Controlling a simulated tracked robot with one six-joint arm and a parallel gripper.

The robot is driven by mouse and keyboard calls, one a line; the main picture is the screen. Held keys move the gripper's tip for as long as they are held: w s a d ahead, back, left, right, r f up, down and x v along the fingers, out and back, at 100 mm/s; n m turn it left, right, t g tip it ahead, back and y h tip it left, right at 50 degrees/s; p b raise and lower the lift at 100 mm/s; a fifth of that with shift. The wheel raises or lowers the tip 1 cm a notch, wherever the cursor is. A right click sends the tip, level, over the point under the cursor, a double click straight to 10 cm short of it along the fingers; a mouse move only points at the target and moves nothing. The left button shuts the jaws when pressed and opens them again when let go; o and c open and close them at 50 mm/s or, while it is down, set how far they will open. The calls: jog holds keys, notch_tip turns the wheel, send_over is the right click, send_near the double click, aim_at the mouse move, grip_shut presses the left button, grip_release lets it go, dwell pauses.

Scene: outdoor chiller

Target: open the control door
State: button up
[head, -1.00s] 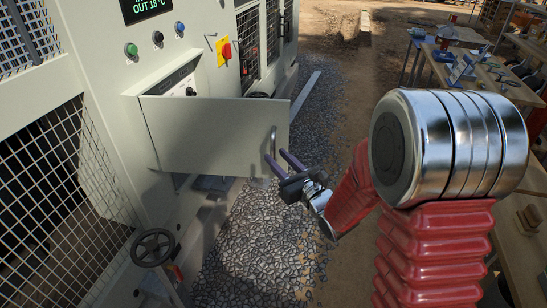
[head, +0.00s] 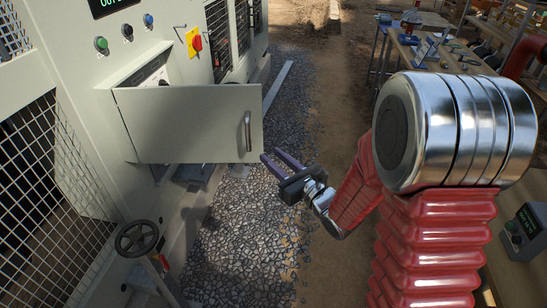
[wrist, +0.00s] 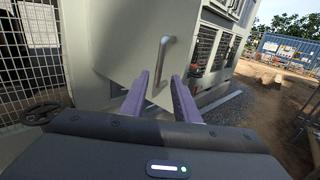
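The control door (head: 185,120) is a pale grey panel on the chiller cabinet. It stands swung outward, with a dark recess and a labelled panel (head: 150,72) partly visible behind it. Its metal bar handle (head: 248,132) is near the free edge. My gripper (head: 269,153) is just right of and below the handle, apart from it. In the wrist view, its two purple fingers (wrist: 159,78) are spread with nothing held. The handle (wrist: 161,64) shows ahead, between and beyond the fingertips.
A black handwheel (head: 138,238) juts out at lower left. A red and yellow switch (head: 193,42) and several buttons sit above the door. Gravel (head: 235,240) lies below my gripper. A workbench (head: 440,62) with tools stands at the right.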

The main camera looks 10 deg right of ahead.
jog(key=shift+s+a+r, duration=0.1)
jog(key=shift+a+r, duration=0.05)
jog(key=shift+a, duration=0.05)
jog(key=shift+c, duration=0.7)
jog(key=s+a+r+n+g+y, duration=0.1)
jog(key=a, duration=0.1)
jog(key=s+a+r+n+g+y, duration=0.1)
jog(key=s+n, duration=0.1)
jog(key=s+a+r+n+g+y, duration=0.1)
jog(key=a+n, duration=0.1)
jog(key=shift+s+a+r+y, duration=0.2)
jog(key=shift+a+y, duration=0.1)
grip_shut()
jog(key=s+a+n+g+h, duration=0.3)
jog(key=s+n+g, duration=0.7)
jog(key=s+n, duration=0.85)
jog(key=s+d+r+n+t+h, duration=0.1)
jog(key=s+d+n+h, duration=0.1)
jog(key=d, duration=0.6)
jog(key=s+d+r+n+t+h, duration=0.2)
jog(key=s+d+n+h, duration=0.1)
jog(key=d+h, duration=0.4)
jog(key=shift+s+d+n+h, duration=0.25)
jog(key=shift+d+n, duration=0.4)
jog(key=shift+d, duration=0.4)
